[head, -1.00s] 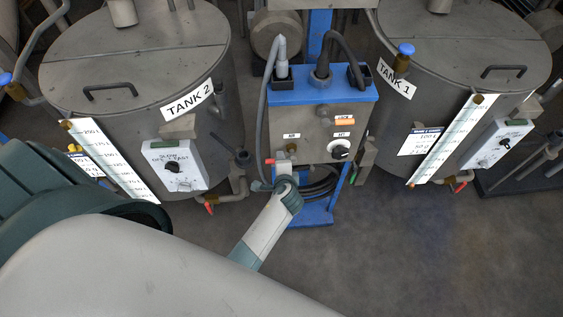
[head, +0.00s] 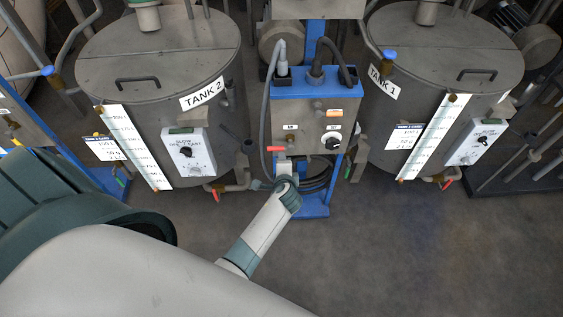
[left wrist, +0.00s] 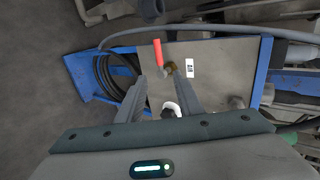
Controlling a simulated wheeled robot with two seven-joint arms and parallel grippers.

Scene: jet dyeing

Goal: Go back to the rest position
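My left gripper (left wrist: 163,84) reaches to the front of a grey control box (head: 307,122) on a blue-framed cart (head: 312,204). In the left wrist view its two fingers are apart, with nothing seen held between them. A red valve handle (head: 277,148) on a brass fitting (left wrist: 175,69) lies just ahead of the fingertips; the handle also shows in the left wrist view (left wrist: 158,53). I cannot tell whether a finger touches it. In the head view the left gripper (head: 285,166) is small and partly hidden by its wrist. My right gripper is not in view.
Tank 2 (head: 160,65) stands left of the cart and tank 1 (head: 445,50) right of it, each with a level scale and switch box. Dark hoses (head: 318,180) hang on the cart. Another blue cart (head: 105,178) is at the far left. Floor at lower right is clear.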

